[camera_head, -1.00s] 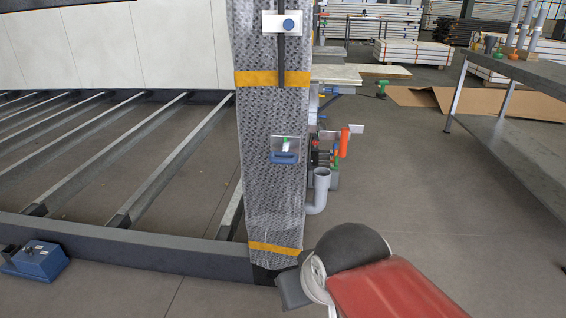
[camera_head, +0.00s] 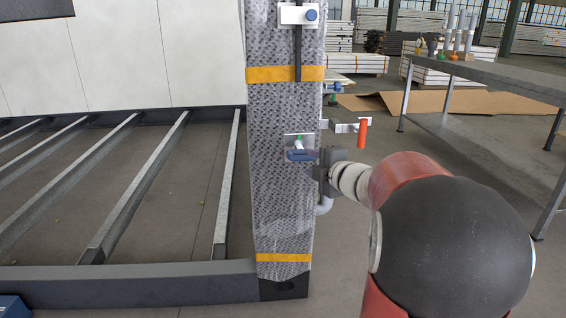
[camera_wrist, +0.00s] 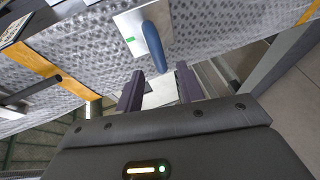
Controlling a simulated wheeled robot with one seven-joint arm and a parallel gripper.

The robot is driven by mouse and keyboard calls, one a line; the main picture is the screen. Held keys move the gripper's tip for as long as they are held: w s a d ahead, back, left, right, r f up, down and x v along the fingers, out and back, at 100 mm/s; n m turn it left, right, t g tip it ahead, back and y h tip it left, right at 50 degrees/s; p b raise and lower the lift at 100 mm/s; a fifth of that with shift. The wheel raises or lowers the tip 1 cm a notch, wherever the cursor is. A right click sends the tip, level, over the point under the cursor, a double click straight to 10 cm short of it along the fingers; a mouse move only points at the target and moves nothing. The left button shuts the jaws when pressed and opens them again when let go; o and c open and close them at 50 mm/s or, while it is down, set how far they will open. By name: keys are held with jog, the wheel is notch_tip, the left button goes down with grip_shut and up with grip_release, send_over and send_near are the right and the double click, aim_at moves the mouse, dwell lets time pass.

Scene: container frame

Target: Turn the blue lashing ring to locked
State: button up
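The blue lashing ring (camera_head: 301,155) is a flat blue loop on a pale plate (camera_head: 292,139) with a small green mark, fixed to the wrapped post. In the wrist view the ring (camera_wrist: 155,46) stands out from its plate (camera_wrist: 130,22), just beyond my fingers. My gripper (camera_head: 326,168) is at the right edge of the post, close to the ring, partly hidden by my wrist. In the wrist view my gripper (camera_wrist: 159,82) has two dark fingers spread apart with nothing between them. The ring looks apart from both fingers.
The wrapped post (camera_head: 283,210) has yellow bands. A blue knob on a white plate (camera_head: 297,15) and a dark vertical bar (camera_head: 298,55) sit above the ring. An orange-red handle (camera_head: 362,132) sticks out right of the post. A grey table (camera_head: 480,120) stands at right.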

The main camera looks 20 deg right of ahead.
aim_at(303, 159)
jog(key=x, duration=0.7)
jog(key=shift+w, duration=0.4)
jog(key=shift+c, duration=0.5)
